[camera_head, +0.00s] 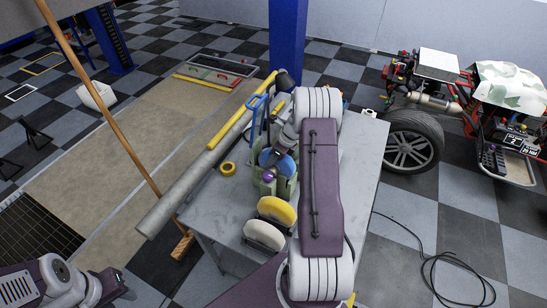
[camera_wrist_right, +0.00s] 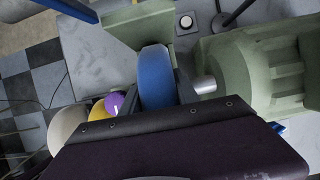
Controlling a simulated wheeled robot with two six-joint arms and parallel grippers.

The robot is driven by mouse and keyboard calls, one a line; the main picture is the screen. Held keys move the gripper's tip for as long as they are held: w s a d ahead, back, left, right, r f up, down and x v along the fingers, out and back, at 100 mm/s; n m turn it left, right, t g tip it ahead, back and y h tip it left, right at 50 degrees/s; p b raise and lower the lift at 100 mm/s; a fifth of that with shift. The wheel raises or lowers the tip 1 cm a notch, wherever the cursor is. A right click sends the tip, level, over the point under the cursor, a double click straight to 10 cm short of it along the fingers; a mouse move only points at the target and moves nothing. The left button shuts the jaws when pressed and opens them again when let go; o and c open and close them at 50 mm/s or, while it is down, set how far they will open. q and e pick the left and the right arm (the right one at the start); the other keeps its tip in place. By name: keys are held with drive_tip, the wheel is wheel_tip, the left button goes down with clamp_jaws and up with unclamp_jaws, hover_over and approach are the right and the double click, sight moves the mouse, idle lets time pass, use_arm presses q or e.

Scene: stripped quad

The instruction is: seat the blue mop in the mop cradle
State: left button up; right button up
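The blue mop (camera_wrist_right: 157,75) is a thick round disc standing on edge in the right wrist view. My right gripper (camera_wrist_right: 164,88) has a dark finger on each side of it and is shut on it. The mop also shows in the head view (camera_head: 286,166), partly hidden by my right gripper (camera_head: 281,150). It is close to a green ribbed body (camera_wrist_right: 255,80) with a silver shaft end and a green block (camera_wrist_right: 140,25). I cannot tell which part is the mop cradle or whether the mop touches it. My left gripper (camera_head: 108,286) is at the lower left, its fingers unclear.
A yellow mop (camera_head: 277,211) and a white mop (camera_head: 263,235) stand on the grey table (camera_head: 368,150), beside a purple ball (camera_wrist_right: 115,103). A yellow tape roll (camera_head: 228,169) lies left of the green body. A long grey tube (camera_head: 190,185) and a broom (camera_head: 110,120) are further left.

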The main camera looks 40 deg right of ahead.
drive_tip(key=o, duration=0.4)
drive_tip(key=shift+c, duration=0.2)
drive_tip(key=shift+s+r, duration=0.1)
